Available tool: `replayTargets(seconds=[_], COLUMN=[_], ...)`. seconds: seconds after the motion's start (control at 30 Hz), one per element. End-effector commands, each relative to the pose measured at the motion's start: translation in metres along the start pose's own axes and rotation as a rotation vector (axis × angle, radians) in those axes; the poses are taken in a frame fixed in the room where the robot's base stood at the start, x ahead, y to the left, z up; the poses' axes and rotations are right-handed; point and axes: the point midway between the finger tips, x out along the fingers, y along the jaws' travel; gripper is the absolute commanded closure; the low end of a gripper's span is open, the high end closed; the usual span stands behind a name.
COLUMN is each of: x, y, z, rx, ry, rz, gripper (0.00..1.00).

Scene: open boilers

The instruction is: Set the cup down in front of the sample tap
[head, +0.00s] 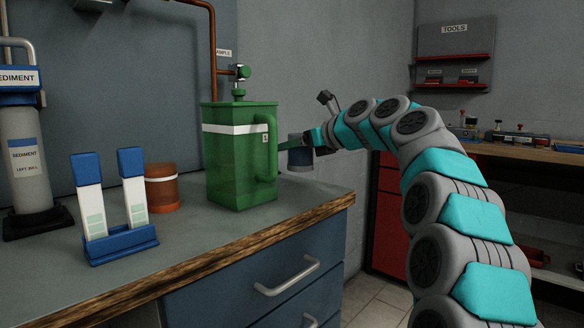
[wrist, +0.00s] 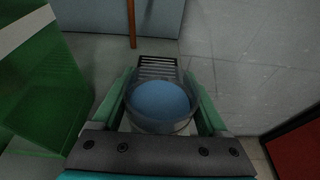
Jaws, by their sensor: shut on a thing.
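The cup (head: 300,158) is a small clear vessel with blue inside, held upright as far as I can tell. In the wrist view the cup (wrist: 160,106) sits between the green fingers of my gripper (wrist: 160,84), which is shut on it. In the head view my gripper (head: 292,143) is at the right of the green jug, near the counter's far right end. The sample tap (head: 241,75) is a green valve on a copper pipe at the wall, above and behind the jug. The jug hides the spot below the tap in the head view.
The green jug (head: 235,160) stands close left of the cup; the jug (wrist: 40,90) also fills the wrist view's left. A dark slotted grate (wrist: 157,67) lies just beyond the cup. An orange pot (head: 162,190) and blue test-strip stand (head: 120,245) are further left on the counter (head: 290,205).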

Motion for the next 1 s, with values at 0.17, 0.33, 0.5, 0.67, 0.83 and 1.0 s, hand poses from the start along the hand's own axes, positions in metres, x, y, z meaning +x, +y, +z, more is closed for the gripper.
replayTargets(seconds=[0.17, 0.33, 0.5, 0.67, 0.83, 1.0], x=[0.002, 0.007, 0.010, 0.010, 0.010, 0.011], y=[0.001, 0.002, 0.000, 0.000, 0.000, 0.000], z=[-0.008, -0.028, -0.034, -0.034, -0.037, -0.037], rx=[-0.001, 0.001, -0.002, -0.002, -0.001, -0.002], ry=[0.000, 0.000, -0.003, -0.002, -0.001, -0.001], rz=[0.001, 0.003, -0.001, -0.001, 0.000, 0.000], gripper=[0.86, 0.86, 0.86, 0.86, 0.23, 0.04])
